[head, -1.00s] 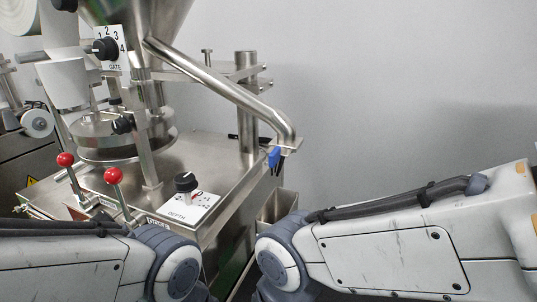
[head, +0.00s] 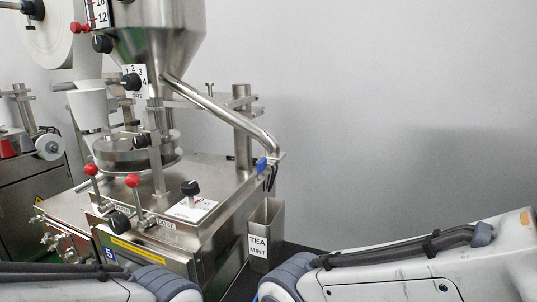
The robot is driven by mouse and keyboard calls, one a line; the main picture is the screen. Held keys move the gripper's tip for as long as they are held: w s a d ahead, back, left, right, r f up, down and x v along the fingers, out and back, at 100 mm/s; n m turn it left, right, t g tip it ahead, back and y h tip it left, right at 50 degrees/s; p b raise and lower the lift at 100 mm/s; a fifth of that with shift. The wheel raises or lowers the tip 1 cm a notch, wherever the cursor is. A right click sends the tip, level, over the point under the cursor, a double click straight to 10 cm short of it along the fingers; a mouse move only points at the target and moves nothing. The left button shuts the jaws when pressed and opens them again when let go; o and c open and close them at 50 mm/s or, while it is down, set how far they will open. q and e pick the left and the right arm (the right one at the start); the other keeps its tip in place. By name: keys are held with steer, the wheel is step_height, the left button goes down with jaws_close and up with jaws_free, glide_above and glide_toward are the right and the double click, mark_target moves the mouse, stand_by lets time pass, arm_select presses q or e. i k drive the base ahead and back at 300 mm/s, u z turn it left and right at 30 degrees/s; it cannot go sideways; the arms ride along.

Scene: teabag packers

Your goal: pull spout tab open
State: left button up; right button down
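A bent steel spout pipe (head: 222,108) runs from the hopper (head: 165,45) down and right to an outlet at the machine's right side. A small blue tab (head: 262,164) sits at the spout's lower end, with dark prongs just below it. I cannot tell the tab's exact position. Both of my arms show only as links along the bottom edge, left and right. Neither gripper is in the picture, so nothing shows of what they hold.
A steel bin labelled TEA MINT (head: 266,235) stands below the spout. Red-knobbed levers (head: 132,181) and a black depth knob (head: 189,187) rise from the machine top (head: 210,176). A paper roll (head: 50,35) is at upper left. The space right of the spout is clear.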

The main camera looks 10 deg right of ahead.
mark_target(262, 163)
steer(key=u, duration=0.7)
steer(key=i, duration=0.4)
steer(key=z, duration=0.55)
